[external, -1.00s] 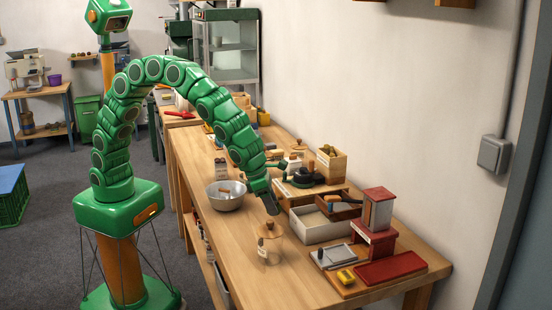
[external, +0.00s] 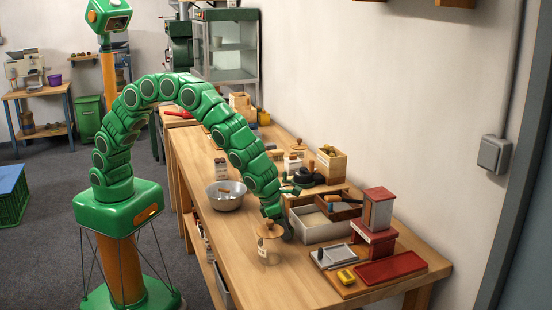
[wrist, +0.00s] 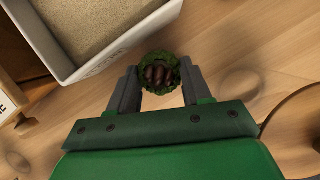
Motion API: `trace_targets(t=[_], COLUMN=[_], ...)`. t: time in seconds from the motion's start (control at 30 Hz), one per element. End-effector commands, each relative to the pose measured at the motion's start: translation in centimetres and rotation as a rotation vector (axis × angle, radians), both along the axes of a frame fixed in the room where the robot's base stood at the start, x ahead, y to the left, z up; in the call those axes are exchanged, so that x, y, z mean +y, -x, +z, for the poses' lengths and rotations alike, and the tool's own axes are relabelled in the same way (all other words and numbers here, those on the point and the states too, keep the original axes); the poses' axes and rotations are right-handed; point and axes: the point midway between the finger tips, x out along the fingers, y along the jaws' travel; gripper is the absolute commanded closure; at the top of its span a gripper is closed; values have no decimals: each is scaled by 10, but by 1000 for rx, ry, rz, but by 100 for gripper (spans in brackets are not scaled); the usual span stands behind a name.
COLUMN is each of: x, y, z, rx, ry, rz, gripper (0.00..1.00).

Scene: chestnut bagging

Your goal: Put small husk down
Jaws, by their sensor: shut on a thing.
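The small husk (wrist: 161,74) is a green, spiky, opened shell with several brown chestnuts in it. In the wrist view it sits between the two grey fingers of my gripper (wrist: 159,80), which is shut on it. In the external view my gripper (external: 287,234) is low over the table, just left of the white sand box (external: 318,235) and behind the jar. The husk cannot be made out there; whether it touches the table is unclear.
A glass jar with a wooden lid (external: 269,250) stands close beside my gripper. The sand-filled box also shows in the wrist view (wrist: 110,63). A metal bowl (external: 226,202) stands to the left. A board with a red tray (external: 391,270) lies at right. The front table area is clear.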

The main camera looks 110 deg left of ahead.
Motion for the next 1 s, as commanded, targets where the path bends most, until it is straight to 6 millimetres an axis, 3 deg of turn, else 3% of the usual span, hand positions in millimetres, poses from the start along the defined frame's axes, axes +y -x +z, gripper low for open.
trace_targets(t=[0.1,0.47,0.5,0.63,1.0], x=[1,0,0,0,0], y=[0,-1,-1,-1,-1], z=[-9,-11,-11,-11,-9], rx=[-1,-2,-3,-3,-3], ry=[0,0,0,0,0], rz=[0,1,1,1,0], gripper=[85,85,47,27,26])
